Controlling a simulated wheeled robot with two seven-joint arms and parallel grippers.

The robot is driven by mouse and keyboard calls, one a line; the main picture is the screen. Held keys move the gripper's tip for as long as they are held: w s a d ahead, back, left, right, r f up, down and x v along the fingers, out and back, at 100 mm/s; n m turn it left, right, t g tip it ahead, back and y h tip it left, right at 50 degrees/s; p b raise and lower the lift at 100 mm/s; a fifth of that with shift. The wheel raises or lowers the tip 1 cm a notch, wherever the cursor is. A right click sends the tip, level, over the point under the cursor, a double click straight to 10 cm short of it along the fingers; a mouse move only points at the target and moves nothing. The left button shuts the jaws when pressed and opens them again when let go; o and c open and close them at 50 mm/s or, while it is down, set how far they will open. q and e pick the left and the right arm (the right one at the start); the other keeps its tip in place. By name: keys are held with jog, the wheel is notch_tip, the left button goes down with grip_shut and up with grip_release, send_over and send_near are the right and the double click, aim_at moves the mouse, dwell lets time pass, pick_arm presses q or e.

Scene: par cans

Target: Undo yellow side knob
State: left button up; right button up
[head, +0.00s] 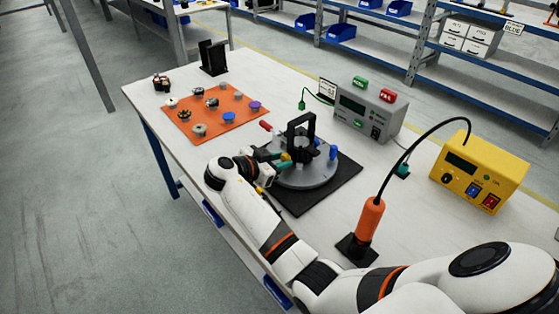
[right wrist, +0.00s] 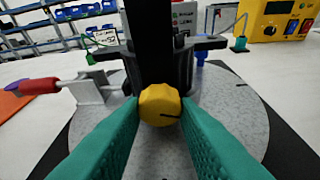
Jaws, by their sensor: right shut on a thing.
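The yellow side knob (right wrist: 160,108) faces me on the side of the black upright fixture (right wrist: 150,50), with a dark mark on its lower face. In the head view the knob (head: 286,157) is small and partly hidden by my gripper. My right gripper (head: 279,161) reaches in from the left of the fixture, and its teal fingers (right wrist: 158,120) are shut on the yellow knob, one on each side. The fixture stands on a round grey plate (head: 305,182) over a black mat (head: 325,198). My left gripper is not in view.
An orange mat (head: 215,130) with several small knobs lies behind. An orange screwdriver (head: 370,218) in its stand, a grey box (head: 366,112) and a yellow box (head: 480,172) are right.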

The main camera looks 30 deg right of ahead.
jog(key=shift+g, duration=0.3)
jog(key=shift+w+n+g, duration=0.1)
jog(key=shift+n+g, duration=0.3)
jog(key=shift+n, duration=0.5)
jog(key=shift+w+n+g+h, duration=0.1)
jog(key=shift+n+g+h, duration=0.2)
jog(key=shift+n+g, duration=0.9)
jog(key=shift+n, duration=0.3)
jog(key=o, duration=1)
